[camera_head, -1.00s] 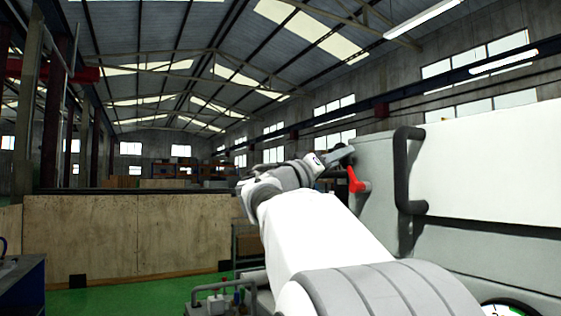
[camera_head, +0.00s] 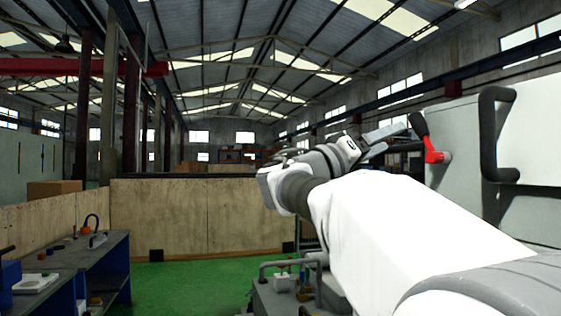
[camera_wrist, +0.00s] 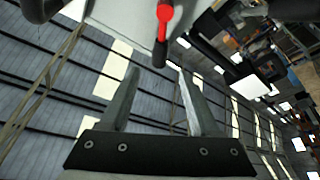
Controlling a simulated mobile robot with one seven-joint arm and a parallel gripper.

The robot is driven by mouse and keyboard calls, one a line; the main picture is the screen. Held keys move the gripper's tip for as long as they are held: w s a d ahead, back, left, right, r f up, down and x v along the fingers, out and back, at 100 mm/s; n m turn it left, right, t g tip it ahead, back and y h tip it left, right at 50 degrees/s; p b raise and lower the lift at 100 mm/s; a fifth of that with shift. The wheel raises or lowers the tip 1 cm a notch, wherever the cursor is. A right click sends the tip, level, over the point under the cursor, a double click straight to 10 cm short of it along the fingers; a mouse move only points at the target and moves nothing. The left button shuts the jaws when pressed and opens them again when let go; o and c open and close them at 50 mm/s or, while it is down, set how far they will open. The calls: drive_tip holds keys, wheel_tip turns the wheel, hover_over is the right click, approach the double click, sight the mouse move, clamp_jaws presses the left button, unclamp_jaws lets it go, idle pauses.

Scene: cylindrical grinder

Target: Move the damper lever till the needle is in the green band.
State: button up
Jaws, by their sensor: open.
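The damper lever has a red arm (camera_head: 431,146) and a black handle (camera_head: 418,124), and is mounted on the grey machine side. In the head view the handle tilts up and left. My gripper (camera_head: 398,139) is open, just left of the lever. In the wrist view the red arm (camera_wrist: 164,13) and black handle (camera_wrist: 160,50) hang at top centre. The handle's end lies just beyond the fingertips of my open gripper (camera_wrist: 158,76), roughly in line with the gap. I cannot tell whether they touch. The needle and green band are out of view.
A black grab handle (camera_head: 488,135) stands on the machine (camera_head: 465,130) right of the lever. A blue workbench (camera_head: 98,258) with small items is at left. A wooden partition (camera_head: 205,217) crosses the back. Green floor (camera_head: 190,287) between is clear.

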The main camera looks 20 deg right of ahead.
drive_tip(key=b+v, duration=0.1)
drive_tip(key=v, duration=0.6)
drive_tip(key=shift+a, duration=0.3)
drive_tip(key=shift+f, duration=0.2)
idle(0.6)
